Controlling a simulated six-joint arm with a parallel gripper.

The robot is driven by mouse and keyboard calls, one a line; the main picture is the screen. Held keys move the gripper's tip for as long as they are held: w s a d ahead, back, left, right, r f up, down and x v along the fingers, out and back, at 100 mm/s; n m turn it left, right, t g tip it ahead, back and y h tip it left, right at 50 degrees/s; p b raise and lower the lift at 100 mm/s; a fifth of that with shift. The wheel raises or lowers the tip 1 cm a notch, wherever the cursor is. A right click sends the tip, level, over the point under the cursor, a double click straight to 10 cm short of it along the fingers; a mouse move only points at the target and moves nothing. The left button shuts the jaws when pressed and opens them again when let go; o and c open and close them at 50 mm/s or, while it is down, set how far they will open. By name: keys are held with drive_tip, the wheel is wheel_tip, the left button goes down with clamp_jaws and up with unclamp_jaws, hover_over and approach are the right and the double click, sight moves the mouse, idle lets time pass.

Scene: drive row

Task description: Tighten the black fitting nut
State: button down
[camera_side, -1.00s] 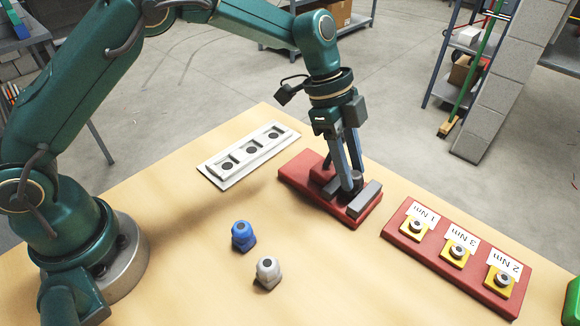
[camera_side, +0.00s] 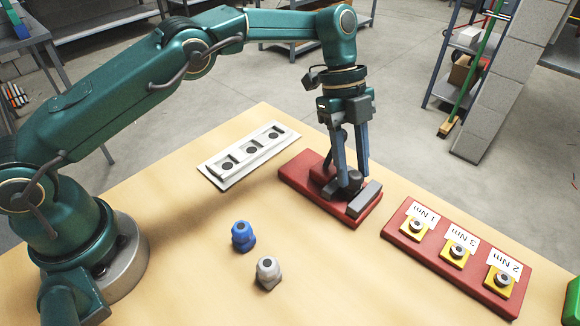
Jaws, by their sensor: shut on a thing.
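The black fitting nut (camera_side: 355,178) is at the clamp on the red fixture (camera_side: 302,174), near a grey jaw block (camera_side: 364,198). My gripper (camera_side: 352,183) points down over the fixture, with its two blue-grey fingers on either side of the nut. It is shut on the nut. The fingers and the clamp partly hide the fitting under it, so the thread is not visible.
A blue fitting (camera_side: 243,236) and a grey fitting (camera_side: 268,272) stand on the table in front. A white tray (camera_side: 214,170) with three slots lies behind left. A red board (camera_side: 427,252) at right bears yellow stations labelled 1, 3 and 2 Nm. A green object (camera_side: 572,302) is at the right edge.

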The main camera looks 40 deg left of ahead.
idle(0.4)
drive_tip(key=shift+c, duration=2.3)
unclamp_jaws()
drive_tip(key=shift+s+n, duration=0.1)
drive_tip(key=shift+n, duration=0.4)
